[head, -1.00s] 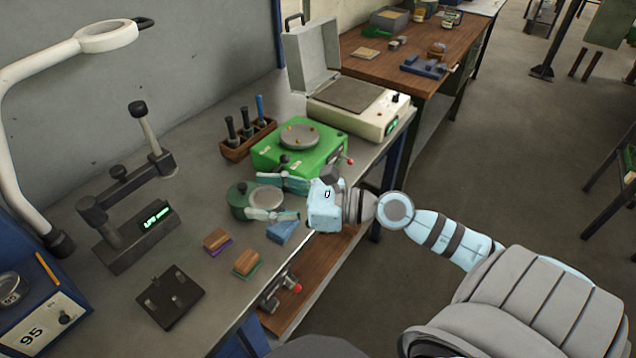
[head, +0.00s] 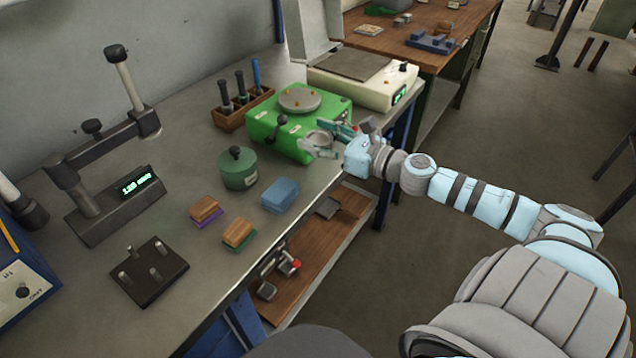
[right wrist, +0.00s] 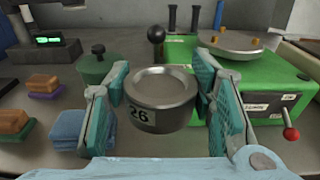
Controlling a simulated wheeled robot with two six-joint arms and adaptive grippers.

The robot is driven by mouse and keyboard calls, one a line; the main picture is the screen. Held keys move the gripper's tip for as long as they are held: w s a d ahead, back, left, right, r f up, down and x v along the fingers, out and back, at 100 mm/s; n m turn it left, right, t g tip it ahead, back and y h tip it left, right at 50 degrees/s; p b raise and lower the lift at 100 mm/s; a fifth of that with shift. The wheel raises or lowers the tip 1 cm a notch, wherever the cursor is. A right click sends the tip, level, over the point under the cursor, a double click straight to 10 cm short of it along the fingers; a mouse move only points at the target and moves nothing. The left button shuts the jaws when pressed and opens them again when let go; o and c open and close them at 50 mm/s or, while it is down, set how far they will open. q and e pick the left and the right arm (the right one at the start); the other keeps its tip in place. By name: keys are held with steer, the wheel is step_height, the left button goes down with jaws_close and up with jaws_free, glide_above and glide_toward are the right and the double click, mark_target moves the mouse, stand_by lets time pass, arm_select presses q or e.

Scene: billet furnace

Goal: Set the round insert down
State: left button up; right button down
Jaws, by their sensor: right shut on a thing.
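The round insert (right wrist: 160,95) is a dark grey metal cup with a "26" label and a shiny rim. It sits upright between the fingers of my right gripper (right wrist: 162,100), which is shut on it. In the head view the insert (head: 318,140) and right gripper (head: 330,143) are at the near right corner of the green machine (head: 275,132). The fingers partly hide the insert there. I cannot tell how far its base is above the bench. My left gripper is not in view.
A cream device (head: 365,80) stands behind the green machine. The bench's right edge is close to the gripper.

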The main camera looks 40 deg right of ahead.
mark_target(319, 177)
step_height(319, 177, down, 9)
steer(key=b, duration=0.2)
steer(key=shift+r+b, duration=0.2)
steer(key=shift+b, duration=0.1)
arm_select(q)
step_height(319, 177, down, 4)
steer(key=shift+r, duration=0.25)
arm_select(e)
steer(key=shift+r, duration=0.1)
steer(key=shift+f, duration=0.2)
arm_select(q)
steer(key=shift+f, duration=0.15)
arm_select(e)
steer(key=c, duration=0.7)
jaws_free()
steer(key=shift+s+r, duration=0.1)
